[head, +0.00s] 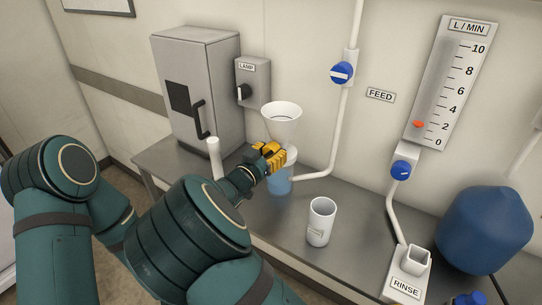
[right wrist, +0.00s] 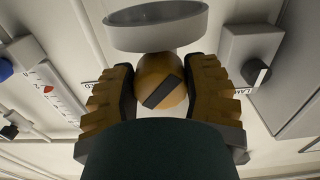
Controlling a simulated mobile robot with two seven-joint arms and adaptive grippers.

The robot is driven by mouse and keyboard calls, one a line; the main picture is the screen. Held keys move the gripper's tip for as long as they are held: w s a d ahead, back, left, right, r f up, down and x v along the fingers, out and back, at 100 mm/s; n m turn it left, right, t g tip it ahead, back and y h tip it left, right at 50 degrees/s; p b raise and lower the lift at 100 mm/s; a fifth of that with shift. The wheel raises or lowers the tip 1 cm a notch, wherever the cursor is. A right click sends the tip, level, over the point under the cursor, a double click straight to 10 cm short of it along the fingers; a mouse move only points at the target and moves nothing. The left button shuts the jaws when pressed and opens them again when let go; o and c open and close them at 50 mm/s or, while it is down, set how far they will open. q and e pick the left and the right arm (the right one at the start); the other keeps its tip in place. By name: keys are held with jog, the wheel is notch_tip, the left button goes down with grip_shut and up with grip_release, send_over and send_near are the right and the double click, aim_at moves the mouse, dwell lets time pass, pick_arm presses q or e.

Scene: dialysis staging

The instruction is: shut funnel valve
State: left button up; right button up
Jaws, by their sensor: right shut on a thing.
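The white funnel (head: 281,118) stands upright above the steel counter, in front of the wall. My right gripper (head: 270,157) is just below the funnel. In the right wrist view my right gripper (right wrist: 160,95) has its fingers on both sides of the round orange-tan valve knob (right wrist: 150,72), shut on it. A dark bar lies slanted across the knob's face. In the head view the gripper hides the knob. A clear vessel with blue liquid (head: 280,184) is under the funnel. My left gripper is not in view.
A white cup (head: 320,222) stands on the counter (head: 265,222) right of the gripper. A white post (head: 214,158) is to its left, near the grey cabinet (head: 190,90). A white feed pipe (head: 341,125) runs behind. A blue tank (head: 484,228) stands far right.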

jog(key=m+b, duration=0.1)
jog(key=m, duration=0.1)
jog(key=shift+f+m, duration=0.1)
jog(key=shift+m, duration=0.3)
jog(key=o, duration=1.2)
jog(key=v, duration=1.2)
